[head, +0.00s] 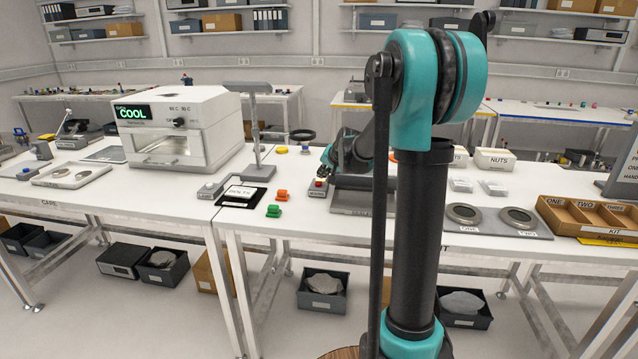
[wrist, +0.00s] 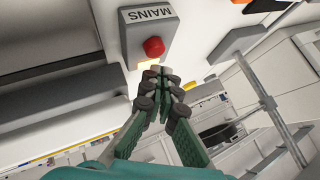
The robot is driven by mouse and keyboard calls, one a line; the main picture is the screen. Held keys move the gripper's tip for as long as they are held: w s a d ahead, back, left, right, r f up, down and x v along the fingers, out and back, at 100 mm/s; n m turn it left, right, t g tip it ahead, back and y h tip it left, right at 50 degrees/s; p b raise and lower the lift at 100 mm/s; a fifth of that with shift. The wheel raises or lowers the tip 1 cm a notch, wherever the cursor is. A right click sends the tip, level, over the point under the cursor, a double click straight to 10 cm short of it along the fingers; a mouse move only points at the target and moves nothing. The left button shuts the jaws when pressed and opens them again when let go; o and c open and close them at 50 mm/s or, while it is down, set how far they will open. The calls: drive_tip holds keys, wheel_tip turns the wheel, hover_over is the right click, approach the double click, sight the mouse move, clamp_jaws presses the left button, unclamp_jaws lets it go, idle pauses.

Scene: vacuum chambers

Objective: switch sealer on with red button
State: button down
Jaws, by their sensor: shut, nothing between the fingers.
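The red button (wrist: 154,47) sits on a grey box labelled MAINS (wrist: 133,30) in the wrist view. A pale, yellowish patch (wrist: 148,64) shows on the box between the button and my fingertips. My gripper (wrist: 160,74) is shut and empty, its fingertips just beside the button, with a small gap in the picture. In the head view the red button (head: 319,183) and its box (head: 318,191) stand on the table at the left end of a grey machine (head: 352,207), probably the sealer. My arm hides much of that machine. My gripper (head: 328,160) is above and slightly behind the button.
Two round-lidded plates (head: 490,218) and a KIT tray (head: 570,216) are to the right.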

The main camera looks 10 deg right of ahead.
drive_tip(key=shift+r, duration=2.55)
